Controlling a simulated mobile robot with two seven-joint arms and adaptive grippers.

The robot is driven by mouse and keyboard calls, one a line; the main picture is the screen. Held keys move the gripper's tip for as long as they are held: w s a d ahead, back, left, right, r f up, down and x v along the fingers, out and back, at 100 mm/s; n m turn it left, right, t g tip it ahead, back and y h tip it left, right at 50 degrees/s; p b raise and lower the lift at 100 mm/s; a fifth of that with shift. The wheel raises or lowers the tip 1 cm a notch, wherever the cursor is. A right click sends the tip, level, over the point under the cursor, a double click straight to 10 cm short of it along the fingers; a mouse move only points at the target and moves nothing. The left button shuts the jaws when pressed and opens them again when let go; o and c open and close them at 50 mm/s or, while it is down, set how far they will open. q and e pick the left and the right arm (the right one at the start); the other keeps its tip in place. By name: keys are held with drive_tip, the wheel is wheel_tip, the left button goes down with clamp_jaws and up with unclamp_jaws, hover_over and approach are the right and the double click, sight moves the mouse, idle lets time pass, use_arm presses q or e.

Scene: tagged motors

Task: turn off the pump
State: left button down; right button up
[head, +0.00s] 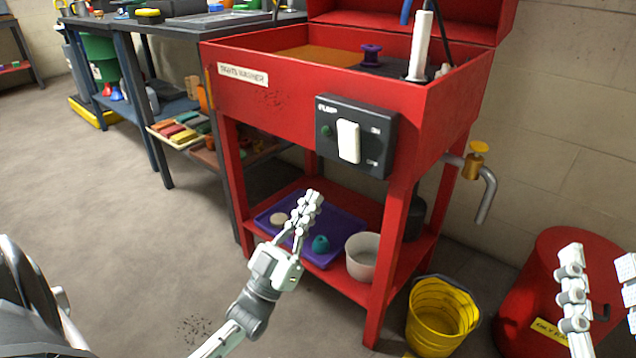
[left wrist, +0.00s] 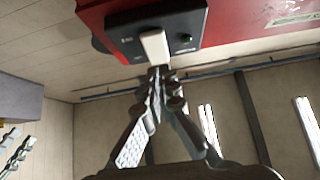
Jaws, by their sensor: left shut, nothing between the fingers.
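The pump switch box (head: 382,150) is black, marked PUMP, and fixed to the front of the red parts washer (head: 300,108). It carries a white switch paddle (head: 348,141) and a small green lamp (head: 326,130). I cannot tell whether the paddle is on or off. My left gripper (head: 312,196) is shut and empty, below and left of the box in the head view. In the left wrist view its fingertips (left wrist: 160,70) line up with the end of the white paddle (left wrist: 154,45); contact cannot be told. My right gripper (head: 598,258) is open and empty at the right edge.
The washer's lower shelf holds a purple tray (head: 262,219) and a pale bucket (head: 363,257). A pipe with a yellow-handled valve (head: 476,160) sticks out on the right. A yellow bucket (head: 440,318) and red drum (head: 560,262) stand on the floor. Floor on the left is clear.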

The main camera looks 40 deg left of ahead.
use_arm(q)
drive_tip(key=shift+w+f+v, duration=0.15)
drive_tip(key=shift+v, duration=0.95)
drive_tip(key=shift+w+f+v, duration=0.1)
drive_tip(key=shift+f+v, duration=0.05)
drive_tip(key=shift+v, duration=0.9)
use_arm(e)
drive_tip(key=shift+s+d+r+t, duration=0.1)
drive_tip(key=shift+d+r+t, duration=0.1)
drive_tip(key=shift+r+t, duration=0.3)
